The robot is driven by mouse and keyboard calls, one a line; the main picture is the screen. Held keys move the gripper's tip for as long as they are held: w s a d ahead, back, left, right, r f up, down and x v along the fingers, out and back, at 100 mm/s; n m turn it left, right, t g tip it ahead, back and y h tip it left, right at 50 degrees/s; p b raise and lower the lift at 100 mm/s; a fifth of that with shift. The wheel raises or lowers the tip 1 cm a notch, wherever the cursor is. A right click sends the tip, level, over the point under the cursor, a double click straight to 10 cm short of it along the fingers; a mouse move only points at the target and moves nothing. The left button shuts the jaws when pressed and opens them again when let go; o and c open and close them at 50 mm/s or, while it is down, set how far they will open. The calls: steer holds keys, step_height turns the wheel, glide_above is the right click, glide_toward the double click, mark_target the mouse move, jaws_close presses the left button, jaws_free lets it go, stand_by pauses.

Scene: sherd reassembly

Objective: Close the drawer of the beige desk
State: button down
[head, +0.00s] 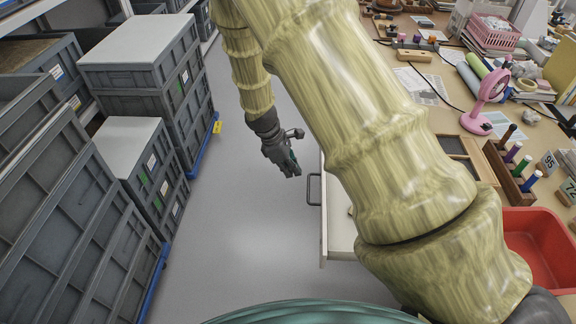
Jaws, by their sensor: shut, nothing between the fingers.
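The beige desk (435,112) stands on the right with a cluttered top. Its drawer (337,238) sticks out from the desk's left side, and its pale front faces left. A dark handle (313,189) is on that front. My gripper (292,170) is shut and empty, just left of and slightly above the handle in the picture. I cannot tell whether it touches the drawer front. My arm crosses the view and hides much of the drawer's inside and the desk's near edge.
Grey crates (140,62) are stacked along the left side. The grey floor (240,230) between crates and desk is clear.

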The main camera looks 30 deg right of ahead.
steer(key=shift+s+d+f+p, duration=0.25)
steer(key=shift+s+d+f, duration=0.3)
steer(key=shift+d+f, duration=0.4)
steer(key=shift+s+d+f+p, duration=0.2)
steer(key=shift+s+d+f, duration=0.3)
steer(key=shift+d+f, duration=0.4)
steer(key=shift+s+d+f+p, duration=0.25)
steer(key=shift+s+d+f, duration=0.3)
steer(key=shift+d+f, duration=0.4)
steer(key=shift+a, duration=0.1)
